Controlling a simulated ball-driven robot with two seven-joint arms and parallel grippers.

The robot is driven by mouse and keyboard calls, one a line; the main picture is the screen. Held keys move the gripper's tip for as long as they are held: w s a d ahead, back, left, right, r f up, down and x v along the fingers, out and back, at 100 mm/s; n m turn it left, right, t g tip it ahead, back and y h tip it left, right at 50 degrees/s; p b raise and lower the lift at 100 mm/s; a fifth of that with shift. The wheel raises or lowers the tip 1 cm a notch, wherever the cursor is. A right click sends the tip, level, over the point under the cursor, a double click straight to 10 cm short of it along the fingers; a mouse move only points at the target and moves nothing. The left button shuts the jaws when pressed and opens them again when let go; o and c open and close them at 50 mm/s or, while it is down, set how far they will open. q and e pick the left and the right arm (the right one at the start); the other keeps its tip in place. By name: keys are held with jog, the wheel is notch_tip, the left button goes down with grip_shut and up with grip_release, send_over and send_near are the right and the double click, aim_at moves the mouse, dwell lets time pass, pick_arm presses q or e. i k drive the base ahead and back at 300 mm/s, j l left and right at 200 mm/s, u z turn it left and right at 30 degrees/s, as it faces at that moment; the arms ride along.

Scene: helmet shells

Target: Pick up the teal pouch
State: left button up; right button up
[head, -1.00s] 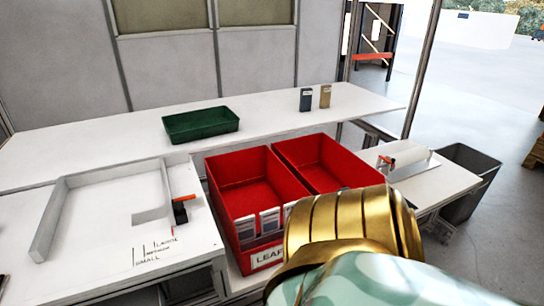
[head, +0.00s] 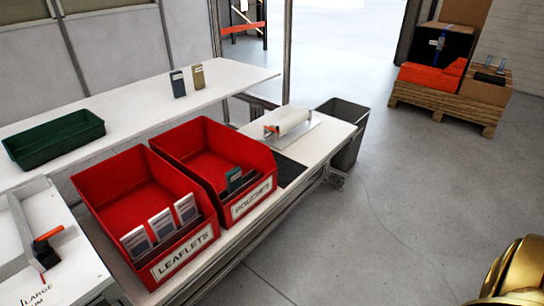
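A teal pouch (head: 234,179) stands in the front part of the right red bin (head: 262,158), whose label reads POUCHES. A darker grey-teal item sits against its right side, and I cannot tell whether it is a second pouch. The bin's front wall hides the lower part of the pouch. Neither of my grippers is in view. Only a gold part of one of my arms shows at the lower right corner, well away from the bin.
A left red bin (head: 92,180) labelled LEAFLETS holds several leaflets. A green tray (head: 52,139), a dark packet (head: 178,84) and a tan packet (head: 198,77) are on the back shelf.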

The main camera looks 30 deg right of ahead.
aim_at(233, 178)
jog(key=z, duration=0.75)
